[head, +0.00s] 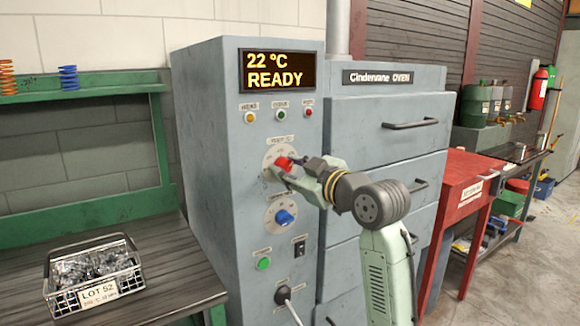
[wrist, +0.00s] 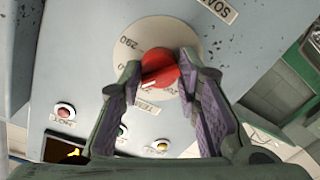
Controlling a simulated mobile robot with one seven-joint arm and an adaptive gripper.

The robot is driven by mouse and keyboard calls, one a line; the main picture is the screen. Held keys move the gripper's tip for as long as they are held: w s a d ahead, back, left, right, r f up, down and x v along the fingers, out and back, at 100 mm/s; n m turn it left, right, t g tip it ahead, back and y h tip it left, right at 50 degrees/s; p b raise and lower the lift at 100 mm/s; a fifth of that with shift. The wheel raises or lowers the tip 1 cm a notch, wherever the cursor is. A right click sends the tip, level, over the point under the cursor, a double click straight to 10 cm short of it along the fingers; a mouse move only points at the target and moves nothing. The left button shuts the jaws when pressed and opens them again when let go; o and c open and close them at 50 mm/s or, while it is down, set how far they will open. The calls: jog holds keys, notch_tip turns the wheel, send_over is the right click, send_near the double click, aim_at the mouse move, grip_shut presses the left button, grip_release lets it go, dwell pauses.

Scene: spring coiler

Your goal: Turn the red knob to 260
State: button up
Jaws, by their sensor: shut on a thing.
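The red knob (head: 284,164) sits on a pale round dial on the upper part of the grey control panel, and it also shows in the wrist view (wrist: 160,72). My gripper (head: 290,170) reaches it from the right. In the wrist view my gripper (wrist: 160,82) has one finger on each side of the red knob and is shut on it. A white mark shows on the knob. The display (head: 280,71) reads 22 °C READY.
Below is a blue knob (head: 285,217) on its own dial, then a black switch (head: 299,247), a green button (head: 263,264) and a lever (head: 288,300). Oven drawers (head: 385,125) stand right of the panel. A wire basket (head: 95,275) sits on the left bench.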

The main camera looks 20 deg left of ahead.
jog(key=shift+d+r+m, duration=0.1)
jog(key=shift+m, duration=1)
jog(key=o, duration=1.1)
jog(key=v, duration=1.2)
jog(key=shift+f, duration=0.25)
